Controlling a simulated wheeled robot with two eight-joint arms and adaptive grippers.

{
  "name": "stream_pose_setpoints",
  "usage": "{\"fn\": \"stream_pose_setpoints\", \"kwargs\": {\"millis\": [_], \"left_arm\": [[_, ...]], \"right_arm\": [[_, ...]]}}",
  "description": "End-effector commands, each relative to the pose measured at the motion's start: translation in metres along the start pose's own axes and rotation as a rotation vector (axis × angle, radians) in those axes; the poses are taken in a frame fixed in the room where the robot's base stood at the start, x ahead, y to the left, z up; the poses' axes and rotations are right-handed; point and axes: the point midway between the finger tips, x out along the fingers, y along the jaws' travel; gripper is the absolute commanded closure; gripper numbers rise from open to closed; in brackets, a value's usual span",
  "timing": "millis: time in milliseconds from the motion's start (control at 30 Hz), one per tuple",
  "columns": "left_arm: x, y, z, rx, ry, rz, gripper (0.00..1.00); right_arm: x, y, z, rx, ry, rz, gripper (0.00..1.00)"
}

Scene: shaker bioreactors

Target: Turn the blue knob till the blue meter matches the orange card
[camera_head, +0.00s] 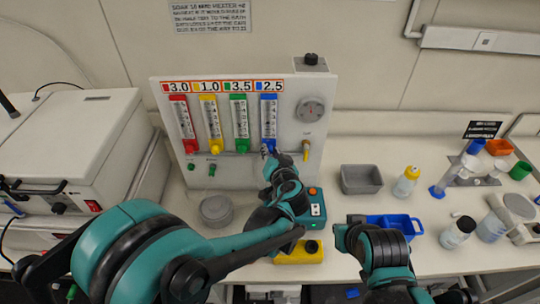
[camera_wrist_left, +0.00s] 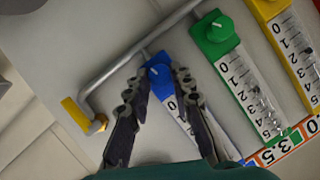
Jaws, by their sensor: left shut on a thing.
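The blue meter (camera_head: 269,116) is the rightmost of several upright meters on the panel. The orange card (camera_head: 268,86) above it reads 2.5 beside a blue mark. My left gripper (camera_head: 268,150) is at the foot of the blue meter. In the left wrist view its fingers stand either side of the blue knob (camera_wrist_left: 158,71), shut on it. A white pointer line shows on the knob. The blue meter's scale (camera_wrist_left: 185,110) is partly hidden by a finger, and its level is too small to read. My right gripper (camera_head: 346,235) hangs over the bench; its fingers are unclear.
Red, yellow and green meters (camera_head: 240,118) stand left of the blue one, with the green knob (camera_wrist_left: 212,27) close by. A metal pipe (camera_wrist_left: 140,45) runs beside the knobs. A grey bin (camera_head: 361,180), blue tray (camera_head: 400,222) and bottles (camera_head: 406,182) occupy the bench at right.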

Motion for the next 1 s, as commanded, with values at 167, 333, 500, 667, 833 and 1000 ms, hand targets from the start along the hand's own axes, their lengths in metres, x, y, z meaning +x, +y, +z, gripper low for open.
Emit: {"fn": "stream_pose_setpoints", "kwargs": {"millis": [167, 333, 500, 667, 833, 1000], "left_arm": [[0.001, 0.003, 0.002, 0.098, 0.005, -0.04, 1.0], [0.0, 0.003, 0.001, 0.16, 0.007, -0.066, 1.0], [0.0, 0.002, 0.001, 0.192, 0.008, -0.08, 1.0], [0.0, 0.002, 0.0, 0.2, 0.008, -0.083, 1.0], [0.0, 0.002, 0.0, 0.2, 0.008, -0.083, 1.0], [0.0, 0.002, 0.0, 0.2, 0.008, -0.083, 0.59]], "right_arm": [[0.009, 0.0, 0.006, 0.0, 0.0, 0.0, 1.0], [0.013, 0.0, 0.009, 0.0, 0.0, 0.0, 1.0], [0.015, 0.0, 0.011, 0.0, 0.0, 0.0, 1.0], [0.015, 0.0, 0.011, 0.0, 0.0, 0.0, 1.0], [0.015, 0.0, 0.011, 0.0, 0.0, 0.0, 1.0], [0.015, 0.0, 0.011, 0.0, 0.0, 0.0, 1.0]]}}
